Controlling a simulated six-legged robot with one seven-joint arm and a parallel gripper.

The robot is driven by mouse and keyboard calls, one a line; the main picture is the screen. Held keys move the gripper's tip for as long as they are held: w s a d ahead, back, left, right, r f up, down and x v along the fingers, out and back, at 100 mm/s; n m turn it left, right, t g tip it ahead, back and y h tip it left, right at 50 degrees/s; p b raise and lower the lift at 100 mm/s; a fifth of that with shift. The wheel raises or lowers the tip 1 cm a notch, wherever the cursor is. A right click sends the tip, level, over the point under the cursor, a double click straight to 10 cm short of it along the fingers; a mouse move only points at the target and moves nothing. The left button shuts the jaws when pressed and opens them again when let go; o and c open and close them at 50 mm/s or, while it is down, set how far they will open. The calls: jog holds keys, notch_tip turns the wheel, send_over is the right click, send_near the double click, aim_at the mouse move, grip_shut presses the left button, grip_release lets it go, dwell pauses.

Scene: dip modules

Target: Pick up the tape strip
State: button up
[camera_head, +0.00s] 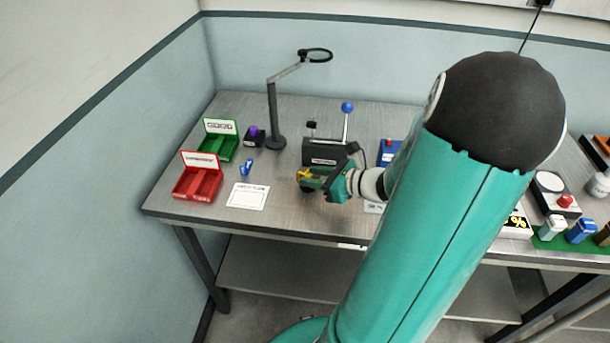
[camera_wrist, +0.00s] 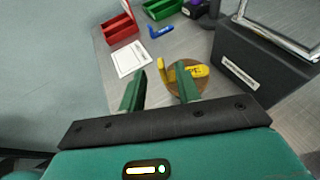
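Two small L-shaped labelled pieces are in view, and I cannot tell for sure which is the tape strip. The yellow one (camera_wrist: 190,72) lies on a round brown disc (camera_wrist: 186,89); it also shows in the head view (camera_head: 303,174). The blue one (camera_wrist: 160,31) lies on the bench near the trays, and in the head view (camera_head: 246,167). My gripper (camera_wrist: 160,69) is open, with the upright end of the yellow piece showing between its fingertips. Nothing is held. The right finger hides part of the yellow piece and disc. Contact cannot be told.
A dark box with a lever and blue knob (camera_head: 324,152) stands close behind my gripper. A red tray (camera_head: 199,186), a green tray (camera_head: 221,147), a white card (camera_head: 248,196) and a magnifier lamp (camera_head: 274,115) stand to the left. Bare bench lies around the card.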

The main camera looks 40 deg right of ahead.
aim_at(305, 174)
jog(key=x, duration=0.6)
jog(key=shift+r, duration=0.1)
grip_shut()
